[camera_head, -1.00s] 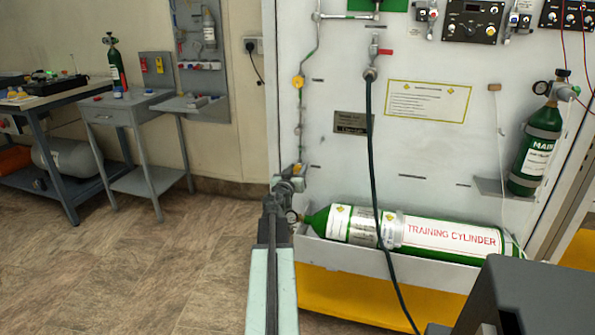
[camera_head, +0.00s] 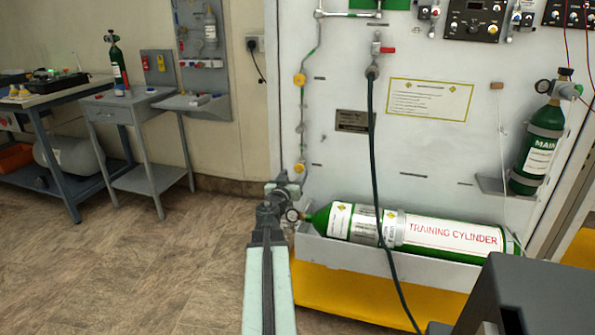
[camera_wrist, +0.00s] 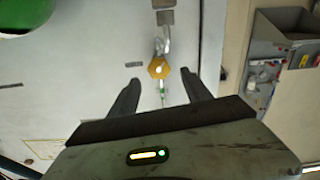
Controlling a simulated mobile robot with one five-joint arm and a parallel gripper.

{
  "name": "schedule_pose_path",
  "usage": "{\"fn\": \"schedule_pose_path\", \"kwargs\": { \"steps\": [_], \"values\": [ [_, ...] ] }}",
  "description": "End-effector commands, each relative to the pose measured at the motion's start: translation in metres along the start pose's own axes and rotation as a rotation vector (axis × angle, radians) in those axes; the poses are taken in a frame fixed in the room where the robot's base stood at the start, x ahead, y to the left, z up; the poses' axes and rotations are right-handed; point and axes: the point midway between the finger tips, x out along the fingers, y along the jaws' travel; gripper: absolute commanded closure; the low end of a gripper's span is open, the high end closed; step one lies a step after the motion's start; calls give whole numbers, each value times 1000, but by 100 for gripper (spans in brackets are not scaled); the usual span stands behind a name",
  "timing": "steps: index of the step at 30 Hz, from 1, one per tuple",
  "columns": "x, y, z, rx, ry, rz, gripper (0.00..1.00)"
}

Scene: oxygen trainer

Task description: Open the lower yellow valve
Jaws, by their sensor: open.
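The lower yellow valve (camera_head: 300,168) is on the thin vertical pipe at the left edge of the white panel, just above my gripper in the head view. In the wrist view the lower yellow valve (camera_wrist: 158,69) is a yellow knob with a pale centre, lying between the directions of my two fingers and slightly beyond their tips. My gripper (camera_wrist: 163,82) is open and empty, with a finger on each side of the valve; no contact shows. In the head view my gripper (camera_head: 283,187) is small and partly merged with the pipe fittings. A second, upper yellow valve (camera_head: 299,80) is higher on the pipe.
A green training cylinder (camera_head: 445,235) lies in a tray to the right of my gripper, with a small gauge (camera_head: 292,215) at its left end. A dark hose (camera_head: 371,160) hangs in front of the panel. Open floor (camera_head: 150,270) is at left.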

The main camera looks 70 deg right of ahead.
Motion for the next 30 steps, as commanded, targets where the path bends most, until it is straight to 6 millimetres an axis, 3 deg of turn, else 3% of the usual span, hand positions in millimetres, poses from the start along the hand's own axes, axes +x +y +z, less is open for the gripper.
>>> {"fn": "schedule_pose_path", "kwargs": {
  "steps": [3, 11, 15, 23, 30],
  "values": [
    [-19, 1, 0, 0, 0, 0, 43],
    [-20, 0, 0, 0, 0, 1, 43],
    [-35, 0, 7, -1, 0, 0, 43],
    [-17, 0, 4, -1, 0, 2, 43],
    [28, 0, 4, -1, 0, 3, 43]
  ]
}}
